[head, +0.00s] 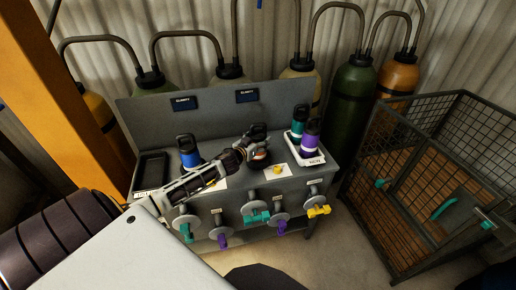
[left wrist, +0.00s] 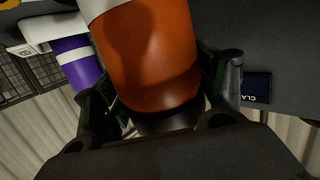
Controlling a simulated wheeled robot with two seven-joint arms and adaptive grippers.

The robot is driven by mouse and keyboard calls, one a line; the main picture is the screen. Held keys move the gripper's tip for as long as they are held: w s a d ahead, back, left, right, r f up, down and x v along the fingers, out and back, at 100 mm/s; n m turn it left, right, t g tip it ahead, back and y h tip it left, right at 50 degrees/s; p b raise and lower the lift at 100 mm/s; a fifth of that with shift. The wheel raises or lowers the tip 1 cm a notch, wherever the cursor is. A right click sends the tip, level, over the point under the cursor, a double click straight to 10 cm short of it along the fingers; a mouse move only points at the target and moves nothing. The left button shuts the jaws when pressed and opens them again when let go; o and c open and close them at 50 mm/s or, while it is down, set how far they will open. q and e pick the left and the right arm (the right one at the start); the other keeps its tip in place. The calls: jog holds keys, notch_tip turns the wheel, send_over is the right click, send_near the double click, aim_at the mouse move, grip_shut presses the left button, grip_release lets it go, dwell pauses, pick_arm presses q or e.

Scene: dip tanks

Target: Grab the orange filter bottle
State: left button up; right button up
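The orange filter bottle (left wrist: 150,55) fills the middle of the left wrist view, with a white band and a dark cap. In the head view the bottle (head: 262,154) stands at the middle of the grey bench, mostly hidden by my left gripper (head: 244,152). In the wrist view the fingers of my left gripper (left wrist: 163,85) lie on both sides of the bottle, close against it. I cannot tell whether they press on it. My right gripper is not in view.
A blue bottle (head: 188,152) stands left of my gripper. A white tray (head: 306,159) at the right holds a teal bottle (head: 299,120) and a purple bottle (head: 310,138). A black tray (head: 151,170) is at the left. Valves line the bench front; a wire cage (head: 420,165) stands right.

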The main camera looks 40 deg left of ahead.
pick_arm(q)
jog(key=c, duration=0.9)
jog(key=shift+o, duration=0.2)
jog(key=shift+r, duration=0.2)
jog(key=shift+r+p, duration=0.3)
jog(key=shift+r, duration=4.6)
